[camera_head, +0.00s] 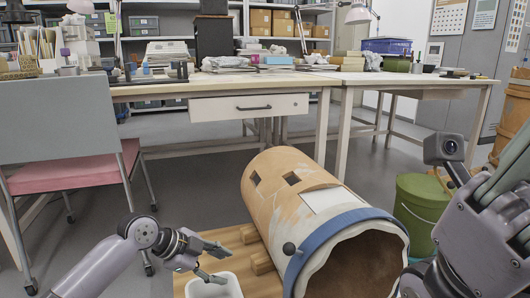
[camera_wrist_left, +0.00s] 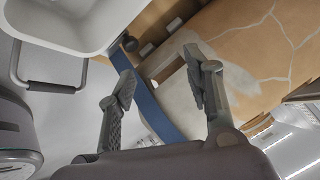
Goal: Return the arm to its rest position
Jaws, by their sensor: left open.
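My left gripper (camera_head: 222,264) is at the lower left of the head view, its two fingers apart with nothing between them. It is just left of a large clay vessel (camera_head: 281,207) and above a white tray (camera_head: 229,286). The vessel lies on its side with dark square holes, a pale patch and a blue band around its open end. In the left wrist view the open fingers (camera_wrist_left: 160,78) show in front of the vessel's cracked surface (camera_wrist_left: 240,35) and blue band. My right arm is at the right of the head view; its fingers are not visible.
A wooden board (camera_head: 244,238) lies under the vessel. A green bucket (camera_head: 418,207) stands to its right. A pink chair (camera_head: 75,172) is at the left. A workbench (camera_head: 205,94) with a drawer spans the back. Floor is clear between chair and vessel.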

